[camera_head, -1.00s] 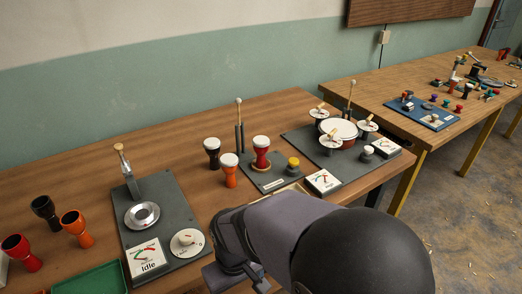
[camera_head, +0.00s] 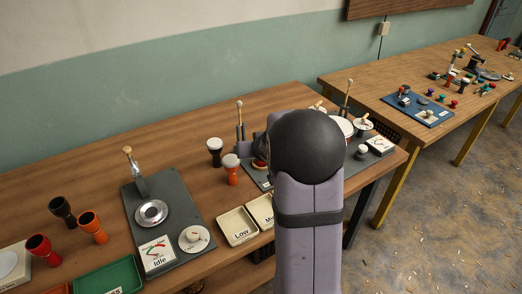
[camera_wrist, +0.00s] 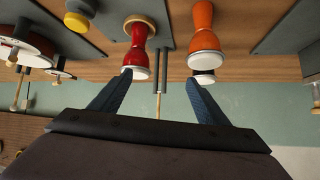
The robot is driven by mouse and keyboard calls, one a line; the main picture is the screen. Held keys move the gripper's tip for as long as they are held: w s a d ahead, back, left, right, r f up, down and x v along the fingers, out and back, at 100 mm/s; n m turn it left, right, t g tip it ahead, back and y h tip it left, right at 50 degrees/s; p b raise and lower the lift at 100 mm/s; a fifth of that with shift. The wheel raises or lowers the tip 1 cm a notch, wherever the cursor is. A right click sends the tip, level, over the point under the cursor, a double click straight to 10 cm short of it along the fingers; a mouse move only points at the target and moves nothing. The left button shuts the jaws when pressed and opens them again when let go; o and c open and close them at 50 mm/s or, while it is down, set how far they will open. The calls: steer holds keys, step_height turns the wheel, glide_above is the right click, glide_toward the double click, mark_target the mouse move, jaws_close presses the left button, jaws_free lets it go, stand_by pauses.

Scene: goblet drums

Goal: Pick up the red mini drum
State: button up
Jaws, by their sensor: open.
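The red drum, with a white head, stands on a dark plate. In the head view only a sliver of the red drum (camera_head: 260,164) shows beside my arm. In the wrist view, which looks upside down, the red drum (camera_wrist: 138,52) is ahead of my left-hand finger. My gripper (camera_wrist: 158,78) is open, with two blue fingers and nothing between them that I can see held. Whether a finger touches the drum cannot be told.
An orange drum (camera_wrist: 202,30) stands close by, ahead of the right-hand finger; a black drum (camera_head: 215,152) is behind it. Thin grey posts with a beater (camera_wrist: 160,75) stand beside the red drum. Cream trays (camera_head: 238,226) lie in front.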

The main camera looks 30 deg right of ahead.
steer(key=d+f+b, duration=0.1)
steer(key=d+f, duration=0.1)
steer(key=f, duration=0.1)
steer(key=d+f+b, duration=0.1)
steer(key=f, duration=0.2)
steer(key=d+f+b, duration=0.1)
steer(key=d+f, duration=0.1)
steer(key=f, duration=0.2)
steer(key=shift+d+f+b, duration=0.1)
steer(key=shift+d+b, duration=0.2)
steer(key=shift+w+n, duration=0.2)
steer(key=shift+n, duration=0.1)
steer(key=shift+w+a+r+n+t+y+b, duration=0.3)
steer(key=shift+w+a+t, duration=0.1)
steer(key=shift+t, duration=0.6)
steer(key=shift+w+r+t+b, duration=0.25)
steer(key=shift+r+t+b, duration=0.1)
steer(key=shift+t, duration=0.35)
steer(key=shift+s+d+r+n+t+b, duration=0.1)
steer(key=shift+r+n+t+b, duration=0.4)
steer(key=shift+r+t, duration=0.45)
steer(key=shift+s+d+r+n+t+b, duration=0.15)
steer(key=shift+s+d+r+t+b, duration=0.15)
steer(key=shift+r+t, duration=0.3)
steer(key=shift+s+d+r+n+t+b, duration=0.15)
steer(key=shift+s+r+t, duration=0.2)
steer(key=shift+r+t, duration=0.25)
steer(key=shift+f, duration=0.1)
